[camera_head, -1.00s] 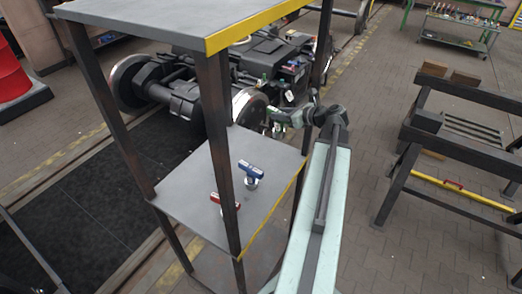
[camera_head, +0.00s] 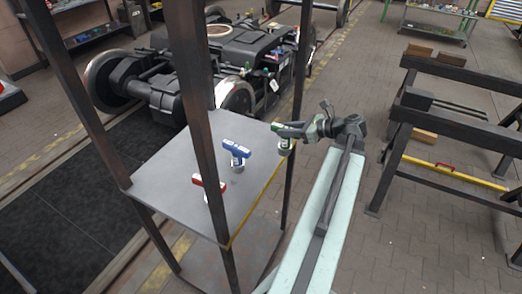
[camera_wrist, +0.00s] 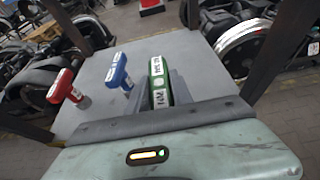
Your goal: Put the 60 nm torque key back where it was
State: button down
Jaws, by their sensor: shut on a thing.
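A green T-handled torque key (camera_wrist: 158,82) is between the fingers of my gripper (camera_wrist: 160,98) in the wrist view; its label is too small to read surely. In the head view my gripper (camera_head: 290,135) holds the green key (camera_head: 285,147) at the far right corner of the grey shelf (camera_head: 160,172). I cannot tell whether the key touches the shelf. A blue key (camera_head: 236,150) and a red key (camera_head: 208,186) stand upright on the shelf. They also show in the wrist view, blue (camera_wrist: 118,72) and red (camera_wrist: 64,88), in a row left of the green one.
Dark rack posts (camera_head: 200,100) rise around the shelf, one close to my gripper. A bogie (camera_head: 180,75) with wheels stands behind. Dark trestles (camera_head: 450,130) with a yellow bar (camera_head: 455,175) stand at right. Paved floor (camera_head: 420,240) is open at lower right.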

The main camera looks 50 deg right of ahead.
jog(key=shift+w, duration=0.3)
jog(key=w+d+f+b, duration=0.1)
jog(key=w+d, duration=0.2)
jog(key=w, duration=1)
jog(key=shift+w+f, duration=0.15)
jog(key=shift+w, duration=0.25)
jog(key=f+b, duration=0.2)
jog(key=w+f+b, duration=0.1)
jog(key=f+b, duration=0.1)
jog(key=shift+d, duration=0.1)
jog(key=c, duration=1.1)
grip_release()
jog(key=shift+r, duration=0.1)
